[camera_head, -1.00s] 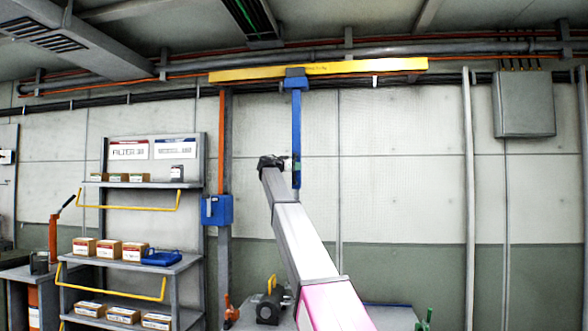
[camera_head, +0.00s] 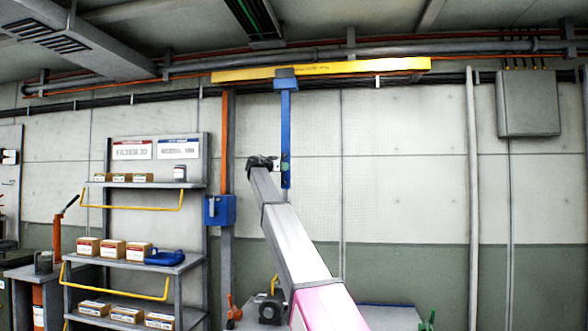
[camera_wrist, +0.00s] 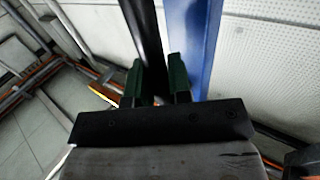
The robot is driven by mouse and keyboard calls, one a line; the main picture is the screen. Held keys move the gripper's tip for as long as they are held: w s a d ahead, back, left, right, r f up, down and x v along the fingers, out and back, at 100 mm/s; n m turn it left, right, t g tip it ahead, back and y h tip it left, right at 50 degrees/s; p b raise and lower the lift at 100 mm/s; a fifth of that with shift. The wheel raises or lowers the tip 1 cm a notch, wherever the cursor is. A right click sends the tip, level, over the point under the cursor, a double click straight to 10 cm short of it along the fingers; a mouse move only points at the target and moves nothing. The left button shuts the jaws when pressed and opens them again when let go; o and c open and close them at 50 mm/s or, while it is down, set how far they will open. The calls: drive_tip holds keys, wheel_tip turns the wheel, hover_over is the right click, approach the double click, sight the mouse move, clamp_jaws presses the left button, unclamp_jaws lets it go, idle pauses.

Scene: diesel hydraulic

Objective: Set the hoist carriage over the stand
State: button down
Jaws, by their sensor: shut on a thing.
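The hoist carriage (camera_head: 286,80) is a blue block on a yellow overhead beam (camera_head: 350,68), left of the beam's middle. A blue upright bar (camera_head: 286,135) hangs down from it. My gripper (camera_head: 277,166) is at the lower part of this bar. In the wrist view, the green fingers (camera_wrist: 157,82) close around a dark bar (camera_wrist: 146,35), which runs beside the blue bar (camera_wrist: 192,45). Which thing is the stand is not clear. A dark cylindrical unit (camera_head: 270,311) sits low, below the carriage and partly behind my arm.
A grey column (camera_head: 227,260) with a blue box (camera_head: 219,210) stands left of my gripper. Further left is a shelf rack (camera_head: 190,262) with cartons and yellow rails. A grey tabletop (camera_head: 390,318) is at the bottom, right of my arm. The wall right of the bar is clear up to a vertical pipe (camera_head: 472,200).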

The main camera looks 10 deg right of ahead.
drive_tip(key=a, duration=0.1)
drive_tip(key=w+a, duration=0.1)
drive_tip(key=a, duration=0.1)
drive_tip(key=shift+a, duration=0.15)
drive_tip(key=shift+w, duration=0.1)
drive_tip(key=c, duration=1.1)
unclamp_jaws()
drive_tip(key=shift+a, duration=0.2)
drive_tip(key=shift+d, duration=0.1)
drive_tip(key=v, duration=1.1)
drive_tip(key=shift+d, duration=0.1)
